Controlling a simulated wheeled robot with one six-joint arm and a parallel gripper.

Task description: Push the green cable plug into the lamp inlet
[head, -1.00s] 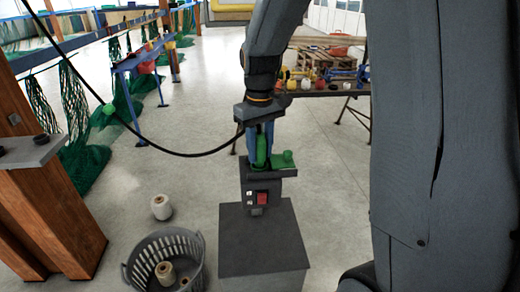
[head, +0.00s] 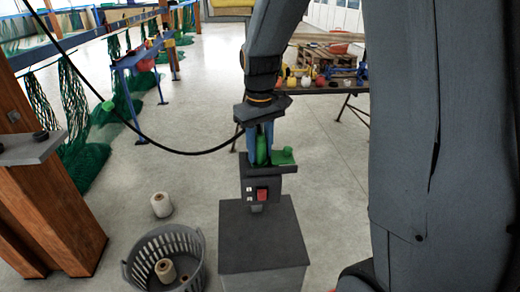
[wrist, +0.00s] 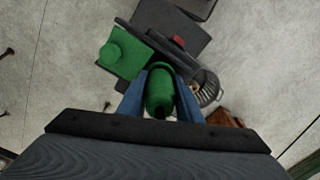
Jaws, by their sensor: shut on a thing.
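The green plug (head: 261,150) is upright between the two blue fingers of my gripper (head: 260,158), which is shut on it. It also shows in the wrist view (wrist: 160,92). The plug is at the top of a dark housing (head: 262,187) with a red switch. Beside it to the right is a green part with a round knob (head: 284,157), seen left of the plug in the wrist view (wrist: 120,55). The inlet opening is hidden, so I cannot tell whether the plug tip is in it. A black cable (head: 170,148) hangs from the upper left to my gripper.
The housing stands on a grey pedestal (head: 262,236). A grey basket (head: 166,262) with spools and a loose white spool (head: 161,204) are on the floor at left. A wooden post (head: 50,220) stands further left. A cluttered table (head: 325,88) is behind at right.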

